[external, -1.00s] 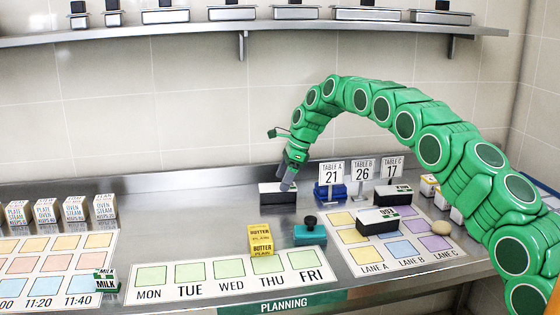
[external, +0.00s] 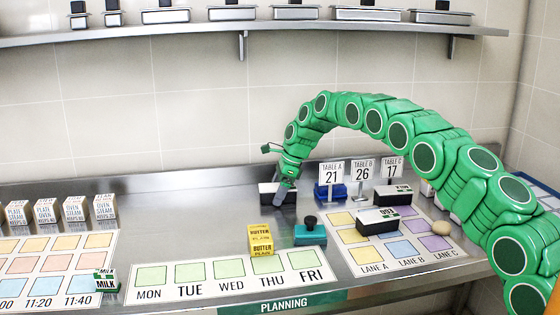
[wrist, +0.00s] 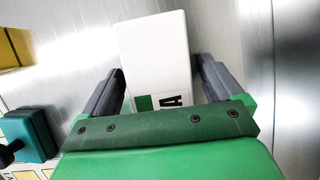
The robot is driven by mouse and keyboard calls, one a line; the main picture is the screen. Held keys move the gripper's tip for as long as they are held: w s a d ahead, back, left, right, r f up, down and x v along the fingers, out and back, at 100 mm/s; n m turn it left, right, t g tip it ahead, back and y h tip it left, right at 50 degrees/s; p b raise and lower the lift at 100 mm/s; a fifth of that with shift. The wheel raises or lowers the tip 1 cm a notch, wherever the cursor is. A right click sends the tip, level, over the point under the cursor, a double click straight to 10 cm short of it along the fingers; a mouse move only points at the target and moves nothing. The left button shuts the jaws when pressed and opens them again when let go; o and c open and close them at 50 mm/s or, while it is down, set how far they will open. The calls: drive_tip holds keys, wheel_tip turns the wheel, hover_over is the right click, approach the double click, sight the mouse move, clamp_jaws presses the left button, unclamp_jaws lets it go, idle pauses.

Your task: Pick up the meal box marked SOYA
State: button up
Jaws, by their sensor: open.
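A black-and-white meal box (external: 268,196) stands at the back of the counter, left of the TABLE A sign. In the wrist view, its white top (wrist: 155,50) carries a green mark and a letter A; the rest of its label is hidden by my gripper. My gripper (external: 284,190) is open and low at this box. In the wrist view, the fingers of my gripper (wrist: 160,82) lie on either side of the box, and I cannot tell whether they touch it. In the external view, the gripper covers the box's right part.
A teal stamp (external: 310,235) and yellow butter boxes (external: 261,241) stand in front. Two more black-and-white boxes (external: 377,222) (external: 393,195) lie on or by the lane mat (external: 368,257). Number signs (external: 331,174) stand close to the right. The counter left of the box is clear.

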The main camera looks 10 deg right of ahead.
sight(275, 186)
drive_tip(key=shift+f, duration=0.15)
drive_tip(key=shift+c, duration=0.3)
drive_tip(key=c, duration=1.2)
drive_tip(key=shift+r, duration=1.7)
drive_tip(key=shift+s+d+r, duration=0.2)
drive_tip(key=shift+s+r, duration=0.4)
drive_tip(key=shift+r, duration=0.25)
drive_tip(key=s+d+r, duration=0.4)
drive_tip(key=s+r, duration=0.4)
drive_tip(key=s, duration=0.4)
drive_tip(key=shift+d+r, duration=0.2)
drive_tip(key=shift+d, duration=0.15)
